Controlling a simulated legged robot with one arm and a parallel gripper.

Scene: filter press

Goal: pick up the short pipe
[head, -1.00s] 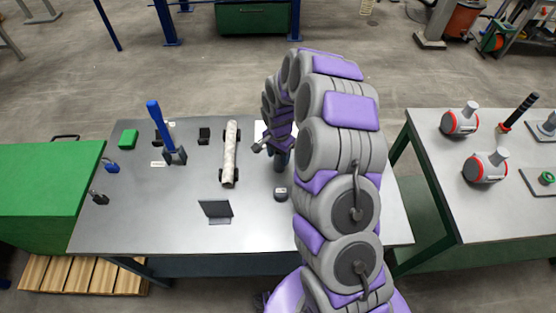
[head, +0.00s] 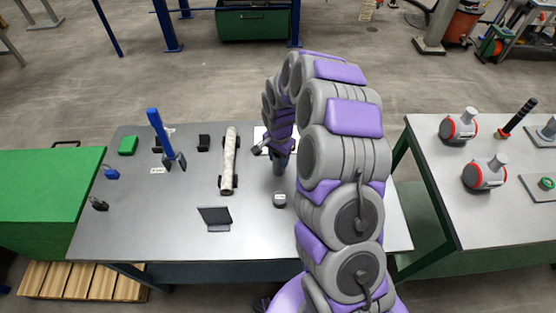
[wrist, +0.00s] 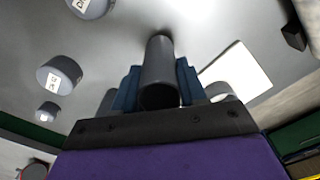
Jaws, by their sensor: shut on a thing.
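The short pipe (wrist: 159,72) is a dark grey cylinder, held between the blue fingers of my gripper (wrist: 155,88) in the wrist view. My gripper is shut on it, one finger on each side. In the head view my gripper (head: 279,146) is over the right part of the grey table, and the pipe (head: 280,165) shows as a dark upright piece below it. My arm hides part of the gripper there. I cannot tell whether the pipe's lower end touches the table.
A long mottled pipe (head: 229,160) lies on dark rests to the left. A labelled grey cylinder (head: 280,200) stands near the gripper. A white sheet (wrist: 236,72) lies beside it. A second table (head: 470,215) is right.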

